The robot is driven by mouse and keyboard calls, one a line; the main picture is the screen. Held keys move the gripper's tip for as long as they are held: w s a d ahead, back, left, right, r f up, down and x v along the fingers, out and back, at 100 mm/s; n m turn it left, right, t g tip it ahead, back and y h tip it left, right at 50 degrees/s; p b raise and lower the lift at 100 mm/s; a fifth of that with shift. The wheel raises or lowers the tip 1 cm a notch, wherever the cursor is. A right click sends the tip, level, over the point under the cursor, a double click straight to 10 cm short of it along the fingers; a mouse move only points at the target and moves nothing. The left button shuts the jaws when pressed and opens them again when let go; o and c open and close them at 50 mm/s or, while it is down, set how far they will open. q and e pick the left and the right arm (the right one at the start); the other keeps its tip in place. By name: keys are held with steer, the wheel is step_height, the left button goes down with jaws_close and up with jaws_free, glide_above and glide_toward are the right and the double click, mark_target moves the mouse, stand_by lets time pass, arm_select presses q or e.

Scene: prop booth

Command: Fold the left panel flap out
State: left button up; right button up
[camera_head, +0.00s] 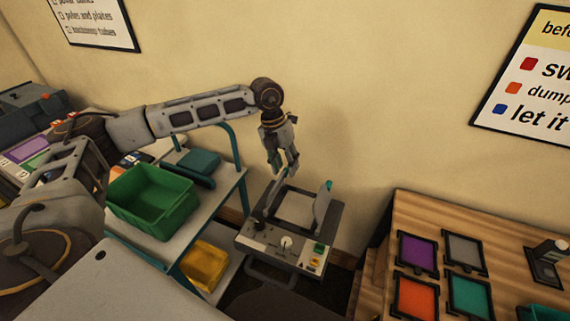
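A grey control unit (252,238) stands in the middle, with a pale flat panel (296,208) on top. The right flap (322,202) stands up at the panel's right side and has a teal tip. The left flap (269,203) stands at the panel's left edge, partly hidden below my gripper. My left gripper (284,172) points down just above the left flap. Its fingers look slightly apart, and I see nothing held between them. Whether a fingertip touches the flap is unclear. My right gripper is out of view.
A cart to the left holds a green bin (153,198) and a yellow bin (205,266) below. A wooden table (420,215) with coloured framed plates stands at the right. The wall is close behind the unit. Knobs and buttons (287,243) line the unit's front.

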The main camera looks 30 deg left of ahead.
arm_select(q)
steer(key=shift+f, duration=0.15)
jaws_close()
stand_by(0.5)
